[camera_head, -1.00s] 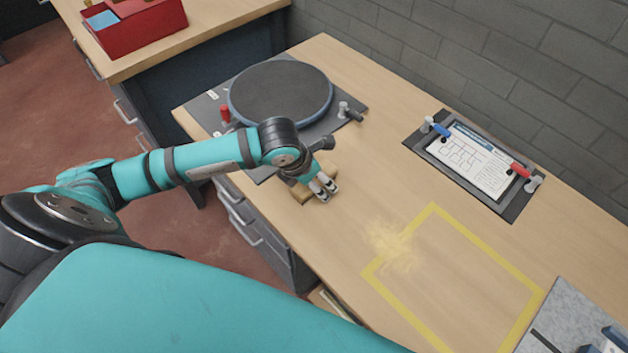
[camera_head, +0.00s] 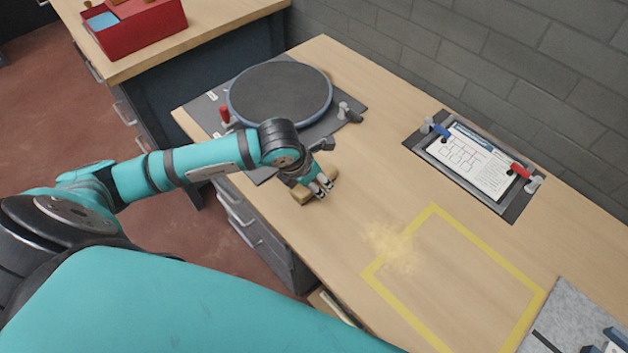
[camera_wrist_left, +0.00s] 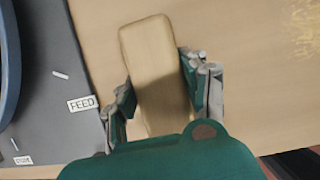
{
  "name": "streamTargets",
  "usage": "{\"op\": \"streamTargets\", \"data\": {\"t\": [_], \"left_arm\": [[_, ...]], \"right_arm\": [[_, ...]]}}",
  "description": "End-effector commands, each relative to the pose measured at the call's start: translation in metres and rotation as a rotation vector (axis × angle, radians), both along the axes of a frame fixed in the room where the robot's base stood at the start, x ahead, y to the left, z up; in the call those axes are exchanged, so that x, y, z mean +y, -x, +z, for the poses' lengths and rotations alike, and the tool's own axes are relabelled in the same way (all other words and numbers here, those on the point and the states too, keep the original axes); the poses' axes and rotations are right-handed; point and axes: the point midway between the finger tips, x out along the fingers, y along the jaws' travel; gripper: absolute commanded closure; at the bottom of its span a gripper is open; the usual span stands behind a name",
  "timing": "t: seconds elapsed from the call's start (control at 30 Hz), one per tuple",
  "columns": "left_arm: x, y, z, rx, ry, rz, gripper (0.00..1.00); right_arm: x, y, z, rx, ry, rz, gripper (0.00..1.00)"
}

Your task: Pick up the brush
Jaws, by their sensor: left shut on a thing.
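The brush shows as a light wooden block. In the left wrist view the brush (camera_wrist_left: 150,50) lies between the two fingers of my left gripper (camera_wrist_left: 165,92), which are shut on its sides. In the head view the left gripper (camera_head: 322,187) is low over the bench near its front edge, and it hides much of the brush (camera_head: 303,197). I cannot see bristles, nor tell whether the brush still touches the bench top. My right gripper is not in view.
A round dark turntable (camera_head: 280,95) on a grey plate stands just behind the left gripper. Pale dust (camera_head: 390,245) lies by a yellow taped outline (camera_head: 432,210). A framed document (camera_head: 470,160) lies at the back. A red toolbox (camera_head: 135,25) stands on another bench.

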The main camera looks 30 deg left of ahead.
Motion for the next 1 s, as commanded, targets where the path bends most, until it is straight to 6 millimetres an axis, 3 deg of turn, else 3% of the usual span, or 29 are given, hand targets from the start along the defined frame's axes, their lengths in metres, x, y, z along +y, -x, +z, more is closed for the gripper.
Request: {"op": "streamTargets", "data": {"t": [0.3, 0.33, 0.53, 1.0], "left_arm": [[0.002, 0.001, 0.006, 0.006, -0.006, 0.003, 0.91], [0.002, 0.000, 0.006, 0.003, -0.006, 0.003, 0.91], [0.001, 0.000, 0.038, -0.002, -0.003, 0.002, 0.91], [-0.095, 0.063, 0.047, -0.001, 0.004, -0.006, 0.91]], "right_arm": [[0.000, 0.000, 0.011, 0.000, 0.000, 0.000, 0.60], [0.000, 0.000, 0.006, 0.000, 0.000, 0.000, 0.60], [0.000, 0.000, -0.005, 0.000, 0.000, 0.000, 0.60], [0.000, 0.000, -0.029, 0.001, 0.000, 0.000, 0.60]]}}
